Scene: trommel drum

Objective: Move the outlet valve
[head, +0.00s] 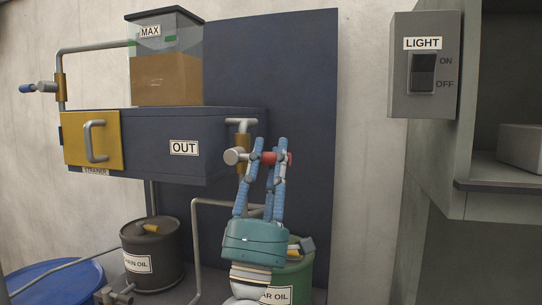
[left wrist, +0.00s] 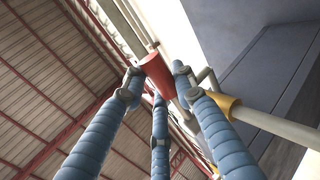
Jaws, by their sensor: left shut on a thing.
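The outlet valve has a red handle (head: 281,159) and a grey round body (head: 235,156), on a pipe beside the OUT label (head: 184,148). My left gripper (head: 269,158) reaches up from below, its blue fingers closed around the red handle. In the left wrist view the red handle (left wrist: 157,74) sits between the fingertips (left wrist: 157,84), partly covered by them. A yellow collar (left wrist: 227,105) on the pipe shows to the right. My right gripper is in neither view.
The dark blue drum box (head: 140,150) has a yellow strainer door (head: 80,140) at left, with a MAX tank (head: 165,80) on top. Below stand a dark oil drum (head: 150,240) and a green one (head: 302,268). A light switch box (head: 398,90) hangs at right.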

